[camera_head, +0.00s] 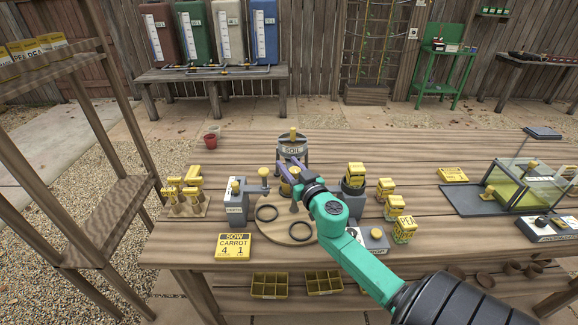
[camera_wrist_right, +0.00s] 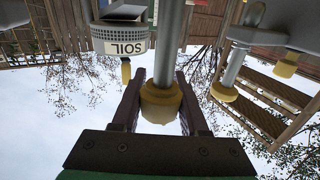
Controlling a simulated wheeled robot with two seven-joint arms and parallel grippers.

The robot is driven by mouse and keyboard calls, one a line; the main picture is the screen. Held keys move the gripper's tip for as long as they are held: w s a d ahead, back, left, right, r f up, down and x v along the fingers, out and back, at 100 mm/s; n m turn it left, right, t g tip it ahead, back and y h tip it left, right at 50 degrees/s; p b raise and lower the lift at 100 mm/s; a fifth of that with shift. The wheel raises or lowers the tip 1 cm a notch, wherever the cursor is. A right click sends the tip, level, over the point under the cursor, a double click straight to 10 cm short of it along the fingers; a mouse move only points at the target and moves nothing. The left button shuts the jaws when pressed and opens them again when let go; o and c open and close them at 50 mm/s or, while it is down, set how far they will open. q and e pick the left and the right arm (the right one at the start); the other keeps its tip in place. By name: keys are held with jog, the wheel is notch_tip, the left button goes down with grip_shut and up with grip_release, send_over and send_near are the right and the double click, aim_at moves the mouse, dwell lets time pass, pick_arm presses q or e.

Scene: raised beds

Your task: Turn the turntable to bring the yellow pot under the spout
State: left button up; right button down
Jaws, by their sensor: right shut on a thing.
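The turntable (camera_head: 290,232) is a round wooden disc on the table with black rings on top. My right gripper (camera_head: 287,180) reaches over it, its arm covering the disc's right part. In the right wrist view my right gripper (camera_wrist_right: 160,105) is shut on a yellow knob (camera_wrist_right: 160,100) on a grey post (camera_wrist_right: 169,45). I cannot make out a yellow pot on the disc; the arm hides part of it. A grey unit (camera_head: 234,203) with a short arm stands left of the disc; I cannot tell which part is the spout. My left gripper is not in view.
A soil hopper (camera_head: 292,149) stands behind the turntable. A yellow SOW CARROT card (camera_head: 234,246) lies at front left. Several yellow seed packs (camera_head: 396,207) stand right of my arm. A glass-sided frame (camera_head: 520,188) is at far right. The back of the table is mostly clear.

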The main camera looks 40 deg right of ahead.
aim_at(299, 169)
jog(key=shift+h, duration=0.3)
pick_arm(q)
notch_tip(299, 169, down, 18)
jog(key=b, duration=1.8)
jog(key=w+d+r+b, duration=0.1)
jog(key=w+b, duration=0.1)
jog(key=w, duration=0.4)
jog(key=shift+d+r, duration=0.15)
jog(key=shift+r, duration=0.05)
pick_arm(e)
jog(key=shift+s+d+m+g+h, duration=0.45)
jog(key=shift+m+g+h, duration=1.85)
jog(key=shift+g, duration=0.15)
jog(key=shift+s+d+m+g+h, duration=0.4)
jog(key=shift+s+m+g+h, duration=0.1)
jog(key=shift+m+g+h, duration=1.9)
jog(key=shift+s+d+m+g+h, duration=0.45)
jog(key=shift+m+g+h, duration=1.65)
jog(key=shift+g, duration=0.45)
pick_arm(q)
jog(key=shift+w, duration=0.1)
pick_arm(e)
jog(key=shift+c, duration=2.2)
grip_release()
